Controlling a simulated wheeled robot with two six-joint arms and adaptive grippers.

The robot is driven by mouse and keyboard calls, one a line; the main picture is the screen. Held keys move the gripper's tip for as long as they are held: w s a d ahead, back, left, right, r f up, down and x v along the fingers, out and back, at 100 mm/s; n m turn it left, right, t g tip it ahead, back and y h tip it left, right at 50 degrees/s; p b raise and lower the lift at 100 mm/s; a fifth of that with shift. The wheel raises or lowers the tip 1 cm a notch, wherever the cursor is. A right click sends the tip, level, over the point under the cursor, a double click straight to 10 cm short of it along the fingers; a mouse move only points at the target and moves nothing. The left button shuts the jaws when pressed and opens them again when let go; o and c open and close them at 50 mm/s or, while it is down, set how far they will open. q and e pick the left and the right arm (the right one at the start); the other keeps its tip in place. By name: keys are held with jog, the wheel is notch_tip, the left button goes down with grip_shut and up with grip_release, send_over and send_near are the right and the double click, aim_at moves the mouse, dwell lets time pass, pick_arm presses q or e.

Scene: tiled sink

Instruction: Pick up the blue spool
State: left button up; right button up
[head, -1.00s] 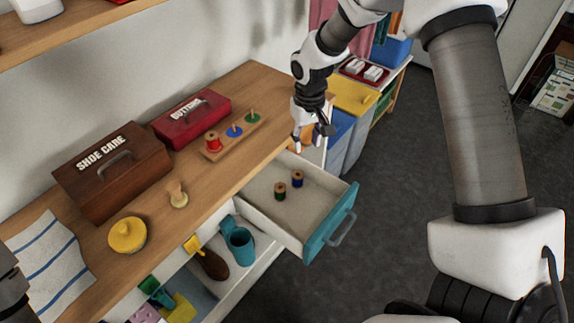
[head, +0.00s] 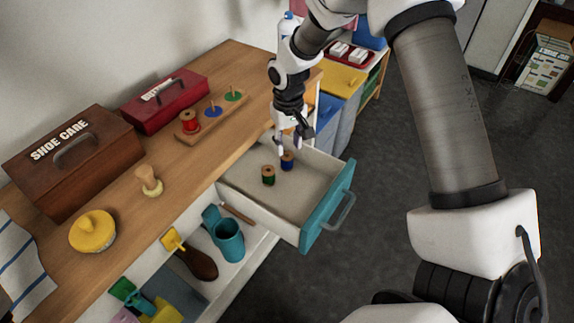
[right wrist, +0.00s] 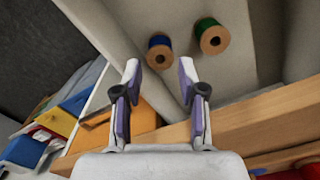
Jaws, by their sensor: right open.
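The blue spool (head: 287,161) stands in the open drawer (head: 310,190), right beside the green spool (head: 268,176). In the right wrist view the blue spool (right wrist: 160,52) lies ahead of the fingertips, with the green spool (right wrist: 211,37) to its right. My right gripper (head: 290,150) is open and empty, just above and behind the blue spool in the head view. In the right wrist view its two fingers (right wrist: 159,75) are spread with a gap between them and the blue spool. I cannot tell the exact height gap. My left gripper is not in view.
The wooden counter (head: 185,170) edge runs close beside my right gripper. On it are a peg board (head: 192,126) with a red spool, a red tin (head: 165,100) and a shoe care box (head: 75,160). The drawer's front part is bare.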

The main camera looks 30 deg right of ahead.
aim_at(288, 157)
notch_tip(288, 157, down, 6)
jog(key=shift+w+p, duration=0.15)
jog(key=shift+p, duration=0.15)
jog(key=c, duration=0.6)
jog(key=shift+r, duration=0.15)
